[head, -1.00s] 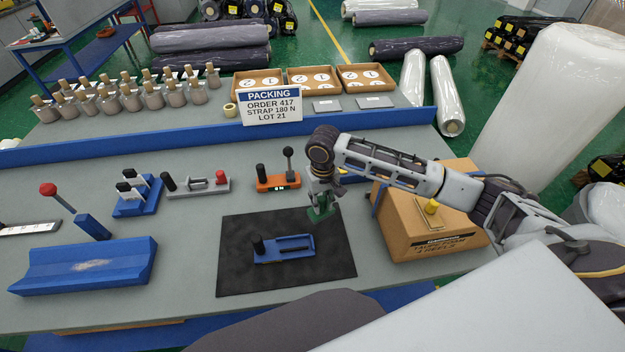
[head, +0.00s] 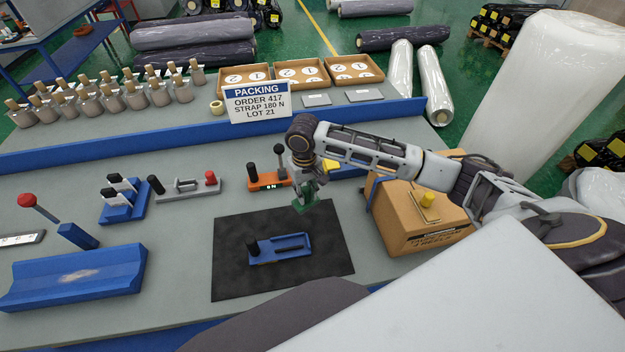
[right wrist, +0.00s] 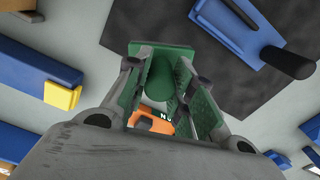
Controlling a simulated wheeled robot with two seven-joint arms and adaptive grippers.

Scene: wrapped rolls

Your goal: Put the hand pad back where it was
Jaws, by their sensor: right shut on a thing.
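My right gripper (head: 304,190) hangs over the far edge of the black mat (head: 230,285), near its far right corner. It is shut on a green piece, which looks like the hand pad (head: 305,203). In the right wrist view the green pad (right wrist: 158,85) sits between the green-faced fingers, and they hide part of it. I cannot tell whether it touches the surface below. A blue tool with a black knob (head: 282,250) lies on the mat. An orange device with a black lever (head: 266,181) stands just beyond the mat, close behind the gripper. My left gripper is not in view.
A cardboard box (head: 420,225) stands right of the mat, under my right arm. A grey tool (head: 186,187), a blue rack (head: 125,208) and a blue trough (head: 75,276) stand to the left. A blue rail (head: 160,141) and packing sign (head: 258,102) are behind.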

